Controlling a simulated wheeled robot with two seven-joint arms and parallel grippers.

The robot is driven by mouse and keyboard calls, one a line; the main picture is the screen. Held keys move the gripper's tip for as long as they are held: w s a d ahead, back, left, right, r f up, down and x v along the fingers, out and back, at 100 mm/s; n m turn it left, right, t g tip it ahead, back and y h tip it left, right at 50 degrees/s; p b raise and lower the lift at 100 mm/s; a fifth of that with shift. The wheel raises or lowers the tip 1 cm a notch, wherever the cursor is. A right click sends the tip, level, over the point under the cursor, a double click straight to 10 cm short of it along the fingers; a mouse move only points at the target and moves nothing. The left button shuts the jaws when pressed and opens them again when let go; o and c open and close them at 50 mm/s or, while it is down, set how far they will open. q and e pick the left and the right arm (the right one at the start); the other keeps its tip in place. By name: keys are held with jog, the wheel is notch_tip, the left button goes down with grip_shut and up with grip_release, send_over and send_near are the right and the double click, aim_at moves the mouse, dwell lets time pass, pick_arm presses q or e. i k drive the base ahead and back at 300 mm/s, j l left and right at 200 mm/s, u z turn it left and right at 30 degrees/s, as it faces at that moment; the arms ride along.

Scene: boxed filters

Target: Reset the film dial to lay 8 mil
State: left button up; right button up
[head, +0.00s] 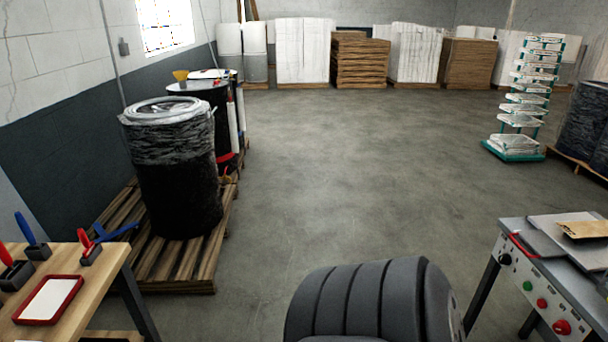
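A grey machine (490,232) stands at the right edge, with a light front panel facing the aisle. A small dark round knob (505,260) sits at the panel's upper left and may be the film dial; its marks and setting are too small to read. Below it on the panel are a green button (527,286), a small red button (541,303) and a larger red button (562,327). Neither of my grippers is in view, so nothing shows as held.
A wooden bench (92,270) with a red-rimmed tray (48,300) and hand tools is at lower left. Behind it, a black-wrapped drum (178,190) stands on a pallet (190,268). A teal rack (515,154) stands back right.

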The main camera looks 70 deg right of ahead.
aim_at(504, 260)
jog(key=z, duration=3.85)
